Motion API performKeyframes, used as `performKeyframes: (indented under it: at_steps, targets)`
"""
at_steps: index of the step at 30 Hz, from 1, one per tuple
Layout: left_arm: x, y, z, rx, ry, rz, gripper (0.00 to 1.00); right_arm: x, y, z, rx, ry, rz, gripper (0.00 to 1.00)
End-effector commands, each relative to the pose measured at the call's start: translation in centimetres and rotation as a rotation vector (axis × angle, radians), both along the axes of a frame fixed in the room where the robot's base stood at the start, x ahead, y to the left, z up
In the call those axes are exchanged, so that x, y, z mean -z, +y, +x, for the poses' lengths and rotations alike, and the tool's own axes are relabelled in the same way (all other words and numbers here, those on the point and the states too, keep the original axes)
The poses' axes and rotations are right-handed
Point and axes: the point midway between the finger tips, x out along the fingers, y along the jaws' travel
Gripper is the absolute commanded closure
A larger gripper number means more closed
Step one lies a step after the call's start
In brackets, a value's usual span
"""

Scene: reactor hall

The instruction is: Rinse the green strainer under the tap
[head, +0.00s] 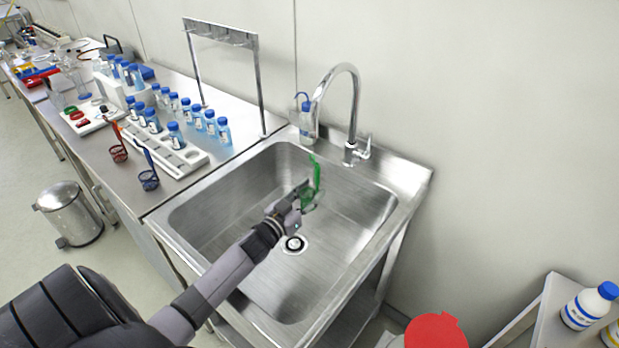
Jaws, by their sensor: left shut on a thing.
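The green strainer (317,178) is in the head view, held over the sink basin with its handle pointing up. My left gripper (302,192) is shut on it, and the gripper partly hides it. The tap (354,110) is a curved chrome spout at the back of the steel sink (225,195). Its spout end is above and close to the strainer in the picture; the exact gap is hard to tell. I cannot make out any water stream. My right gripper is not in view.
A red strainer (119,154) and a blue strainer (150,181) lie at the bench edge on the left. A metal frame with hooks (222,35) stands behind. A bin (70,213) is on the floor.

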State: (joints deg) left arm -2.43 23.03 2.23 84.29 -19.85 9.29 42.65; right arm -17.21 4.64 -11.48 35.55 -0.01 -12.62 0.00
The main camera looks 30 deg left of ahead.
Motion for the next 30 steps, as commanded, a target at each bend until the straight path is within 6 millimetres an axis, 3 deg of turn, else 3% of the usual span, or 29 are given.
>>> performKeyframes:
  at_steps: [18,30]
  targets:
    - [-0.1,-2.3,-4.2,0.000,0.001,-0.002,0.88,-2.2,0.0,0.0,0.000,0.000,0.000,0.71]
    - [0.0,-2.5,-4.5,0.000,-0.001,-0.001,0.88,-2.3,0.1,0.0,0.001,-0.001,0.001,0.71]
